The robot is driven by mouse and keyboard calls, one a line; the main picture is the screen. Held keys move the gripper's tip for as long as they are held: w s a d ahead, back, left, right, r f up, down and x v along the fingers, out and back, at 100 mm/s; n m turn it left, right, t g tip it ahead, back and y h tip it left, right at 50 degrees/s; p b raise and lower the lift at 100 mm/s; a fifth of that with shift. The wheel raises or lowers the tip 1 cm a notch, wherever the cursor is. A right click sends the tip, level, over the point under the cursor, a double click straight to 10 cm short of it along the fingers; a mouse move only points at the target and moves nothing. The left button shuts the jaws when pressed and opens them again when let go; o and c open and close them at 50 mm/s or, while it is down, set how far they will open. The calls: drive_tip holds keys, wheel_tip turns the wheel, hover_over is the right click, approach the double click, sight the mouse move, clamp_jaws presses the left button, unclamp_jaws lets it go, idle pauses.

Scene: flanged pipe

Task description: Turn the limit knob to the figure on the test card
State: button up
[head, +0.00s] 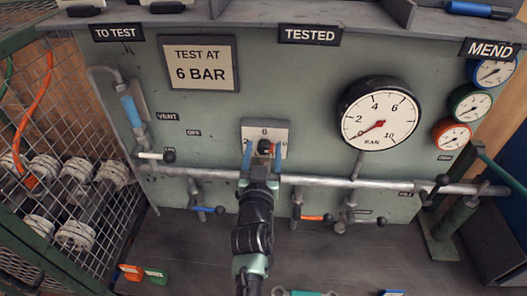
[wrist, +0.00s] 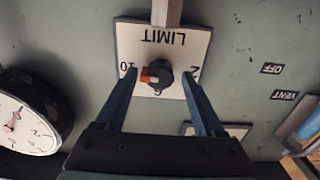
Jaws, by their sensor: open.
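The test card (head: 199,64) on the green panel reads "TEST AT 6 BAR". The limit knob (wrist: 160,74) is dark, with an orange mark on its left side in the wrist view. That mark points towards the 10 on the white limit plate (wrist: 185,50); the 6 is at the bottom and the 2 on the right there. In the head view the knob (head: 265,146) sits below the plate's 6. My gripper (wrist: 160,80) is open, its blue fingers on either side of the knob, with gaps visible; whether they reach its depth is unclear.
A grey pipe (head: 330,181) with several valve levers crosses the panel below the plate. A large gauge (head: 378,113) is at right, its needle pointing lower left. Smaller gauges (head: 470,103) stand further right. A mesh cage (head: 65,150) is at left.

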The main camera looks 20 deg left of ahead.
drive_tip(key=shift+w, duration=0.1)
clamp_jaws()
idle(0.3)
drive_tip(key=shift+n, duration=0.4)
drive_tip(key=n, duration=0.8)
drive_tip(key=shift+a+n, duration=0.1)
drive_tip(key=shift+n, duration=0.2)
drive_tip(key=n, duration=0.4)
drive_tip(key=shift+f, duration=0.15)
drive_tip(key=shift+n+p, duration=0.3)
drive_tip(key=shift+n, duration=1.8)
